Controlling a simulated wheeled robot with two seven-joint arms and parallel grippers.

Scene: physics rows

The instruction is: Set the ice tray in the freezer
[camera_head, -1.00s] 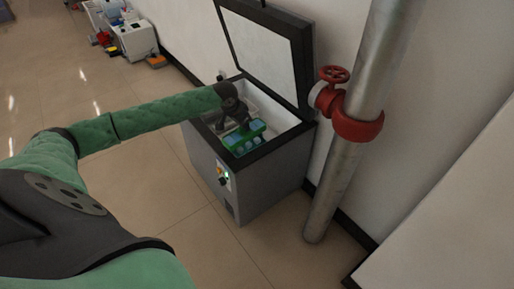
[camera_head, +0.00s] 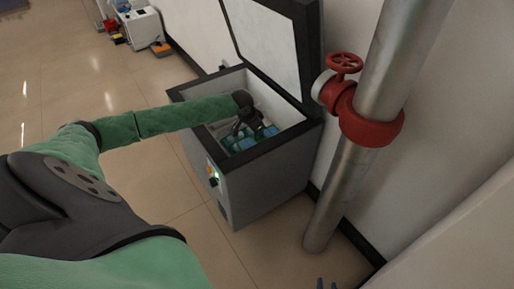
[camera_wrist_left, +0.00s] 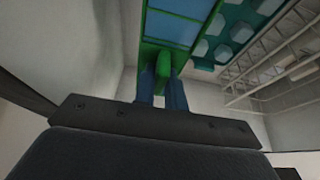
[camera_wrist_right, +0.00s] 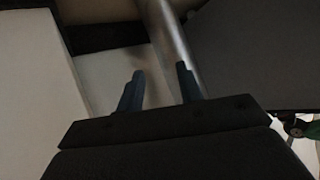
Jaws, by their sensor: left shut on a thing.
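The ice tray (camera_head: 243,144), green with blue compartments, is down inside the open chest freezer (camera_head: 240,182). My left gripper (camera_head: 247,126) reaches into the freezer from the left. In the left wrist view the left gripper (camera_wrist_left: 163,90) is shut on a green tab at the end of the ice tray (camera_wrist_left: 175,28). Whether the tray touches the freezer floor cannot be told. My right gripper (camera_wrist_right: 158,88) is open and empty in the right wrist view.
The freezer lid (camera_head: 268,38) stands raised. A white wire basket (camera_wrist_left: 272,68) and a teal bumpy object (camera_wrist_left: 225,40) show inside the freezer. A metal pipe with a red valve (camera_head: 345,65) stands close on the right.

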